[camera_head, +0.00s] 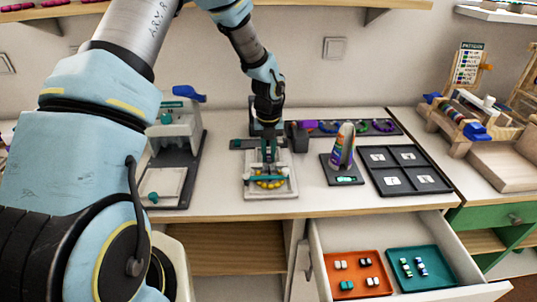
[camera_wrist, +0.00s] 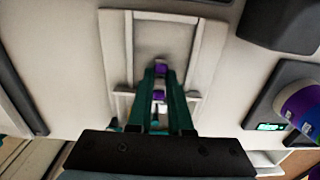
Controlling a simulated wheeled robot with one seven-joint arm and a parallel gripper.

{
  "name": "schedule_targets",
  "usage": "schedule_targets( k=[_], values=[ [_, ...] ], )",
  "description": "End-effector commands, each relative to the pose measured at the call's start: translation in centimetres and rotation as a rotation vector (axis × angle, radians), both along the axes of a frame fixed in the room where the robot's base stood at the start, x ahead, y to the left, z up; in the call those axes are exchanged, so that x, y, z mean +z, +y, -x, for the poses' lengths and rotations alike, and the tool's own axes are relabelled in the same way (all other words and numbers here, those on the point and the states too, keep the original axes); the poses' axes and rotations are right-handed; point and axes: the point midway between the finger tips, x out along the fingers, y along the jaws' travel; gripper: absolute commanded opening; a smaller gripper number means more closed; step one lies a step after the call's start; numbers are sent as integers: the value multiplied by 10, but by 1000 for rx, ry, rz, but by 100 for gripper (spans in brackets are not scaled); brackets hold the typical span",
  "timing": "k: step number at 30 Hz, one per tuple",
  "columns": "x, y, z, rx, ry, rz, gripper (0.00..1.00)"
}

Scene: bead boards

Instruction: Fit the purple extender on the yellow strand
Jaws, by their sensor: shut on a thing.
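My gripper (camera_head: 268,160) reaches down over a white bead board (camera_head: 289,187) on the counter. The yellow strand (camera_head: 268,184) lies curved on this board, near its front, just below my fingertips. In the wrist view the teal fingers (camera_wrist: 161,72) are shut on a small purple piece (camera_wrist: 161,68), which looks like the purple extender. A second purple and white patch (camera_wrist: 158,96) shows lower between the fingers. The strand is hidden in the wrist view, and I cannot tell whether the purple piece touches it.
A dark rack (camera_head: 398,130) with coloured loops stands behind. A grey-white machine (camera_head: 176,130) stands left. Below, an open drawer (camera_head: 318,240) holds orange (camera_head: 357,289) and teal (camera_head: 437,280) trays with beads.

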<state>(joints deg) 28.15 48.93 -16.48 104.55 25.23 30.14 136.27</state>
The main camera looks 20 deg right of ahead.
Motion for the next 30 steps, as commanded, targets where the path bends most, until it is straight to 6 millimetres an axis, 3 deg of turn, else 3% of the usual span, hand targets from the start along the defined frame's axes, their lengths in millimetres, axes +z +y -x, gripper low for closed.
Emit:
schedule_targets(
  k=[30],
  values=[
    [-14,5,6,0,9,-6,0]
  ],
)
